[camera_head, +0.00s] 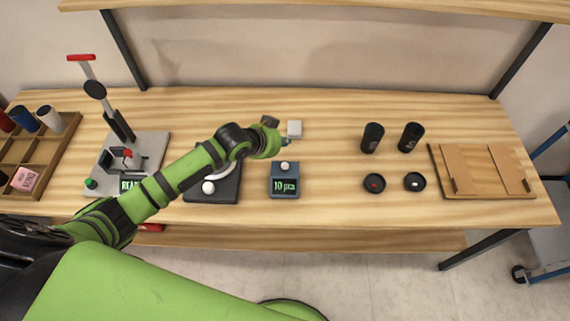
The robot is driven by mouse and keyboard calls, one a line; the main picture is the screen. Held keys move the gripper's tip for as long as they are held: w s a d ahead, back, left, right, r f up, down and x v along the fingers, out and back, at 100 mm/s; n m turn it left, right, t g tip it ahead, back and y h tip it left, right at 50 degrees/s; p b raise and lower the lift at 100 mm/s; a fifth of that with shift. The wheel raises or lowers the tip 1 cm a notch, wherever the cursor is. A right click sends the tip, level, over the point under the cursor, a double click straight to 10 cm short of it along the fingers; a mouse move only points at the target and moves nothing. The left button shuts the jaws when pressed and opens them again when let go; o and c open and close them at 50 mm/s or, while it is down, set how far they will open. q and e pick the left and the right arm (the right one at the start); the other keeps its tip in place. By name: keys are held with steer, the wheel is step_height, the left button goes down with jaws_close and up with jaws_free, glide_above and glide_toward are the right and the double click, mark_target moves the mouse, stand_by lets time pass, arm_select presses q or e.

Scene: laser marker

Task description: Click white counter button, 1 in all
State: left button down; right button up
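The counter (285,187) is a small blue-grey box on the table, centre, with a lit display reading "10 pcs". Its white button (285,166) is a round knob on the top face, uncovered. My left gripper (286,142) is at the end of the green arm, behind and above the counter, apart from the button. Its fingers are small and partly hidden by the wrist, so I cannot tell whether they are open. My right gripper is not in view.
A light grey block (295,128) is just beyond the gripper. A dark device (227,190) with another white knob is left of the counter, partly under my arm. A marker press (119,152) stands further left.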

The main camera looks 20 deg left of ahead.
arm_select(q)
steer(key=b, duration=0.7)
glide_above(283, 167)
step_height(283, 167, down, 7)
steer(key=shift+r, duration=0.2)
step_height(283, 167, down, 2)
steer(key=shift+w+b, duration=0.1)
steer(key=shift+b, duration=0.45)
steer(key=shift+f, duration=0.1)
steer(key=shift+f, duration=0.4)
steer(key=shift+f+b, duration=0.35)
steer(key=shift+f, duration=0.2)
stand_by(0.7)
stand_by(0.4)
steer(key=shift+r+p, duration=0.95)
steer(key=shift+p, duration=0.1)
